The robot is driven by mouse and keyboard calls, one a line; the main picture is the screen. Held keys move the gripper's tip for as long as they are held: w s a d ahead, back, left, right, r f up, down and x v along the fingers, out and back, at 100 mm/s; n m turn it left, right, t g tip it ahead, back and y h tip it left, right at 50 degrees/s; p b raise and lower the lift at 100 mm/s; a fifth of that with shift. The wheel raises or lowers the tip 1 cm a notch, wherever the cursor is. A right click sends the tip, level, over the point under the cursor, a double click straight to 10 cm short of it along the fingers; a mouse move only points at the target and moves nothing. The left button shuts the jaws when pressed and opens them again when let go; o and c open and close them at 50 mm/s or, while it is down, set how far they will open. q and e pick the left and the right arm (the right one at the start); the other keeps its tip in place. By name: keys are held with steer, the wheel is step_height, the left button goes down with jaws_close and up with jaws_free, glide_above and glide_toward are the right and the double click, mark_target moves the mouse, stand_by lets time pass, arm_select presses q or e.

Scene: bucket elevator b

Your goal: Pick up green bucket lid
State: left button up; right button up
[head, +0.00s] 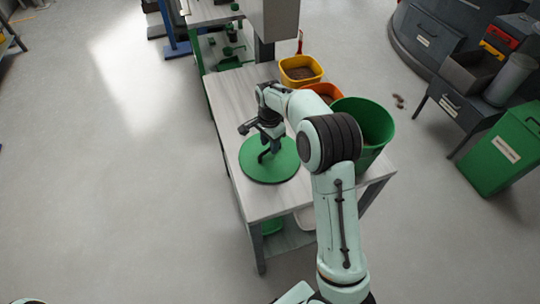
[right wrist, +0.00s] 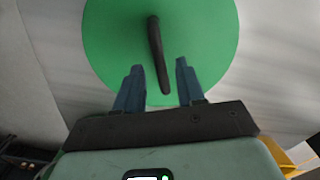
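The green bucket lid (head: 258,171) lies flat on the grey table, a round disc with a dark bar handle. My right gripper (head: 265,143) is above the lid, pointing down at it. In the right wrist view, the lid (right wrist: 112,40) fills the upper middle, and its dark handle (right wrist: 158,55) reaches down toward the gap between the two blue fingers. The right gripper (right wrist: 160,76) is open, with space on both sides of the handle's end. I cannot tell how far the fingers are above the lid. My left gripper is not in view.
A green bucket (head: 375,125), an orange bucket (head: 325,90) and a yellow bucket (head: 300,73) stand along the table's right side, beside my right arm. The table (head: 228,105) is clear behind the lid. A green bin (head: 505,150) stands on the floor at right.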

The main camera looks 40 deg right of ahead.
mark_target(256, 160)
step_height(256, 160, down, 4)
steer(key=shift+d+r, duration=0.1)
steer(key=shift+r, duration=0.1)
steer(key=shift+c, duration=0.4)
jaws_close()
steer(key=shift+r, duration=0.1)
